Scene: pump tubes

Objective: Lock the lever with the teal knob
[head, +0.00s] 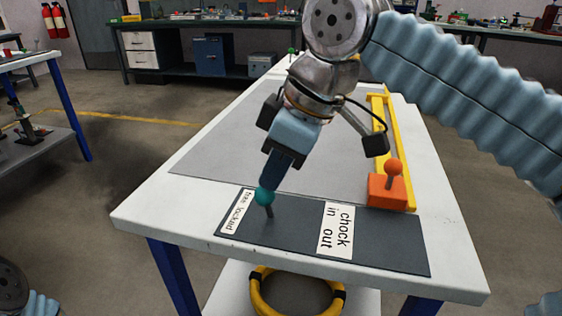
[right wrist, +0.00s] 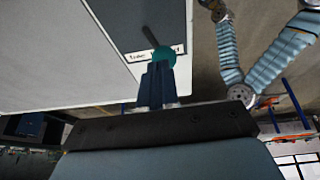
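The teal knob (head: 264,196) tops a short grey lever that stands on a dark panel (head: 290,228), leaning slightly left. My left gripper is out of view.
An orange block with an orange ball-topped lever (head: 393,168) stands by a yellow rail (head: 379,110) at the right. The grey table mat (head: 215,160) is clear at left.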

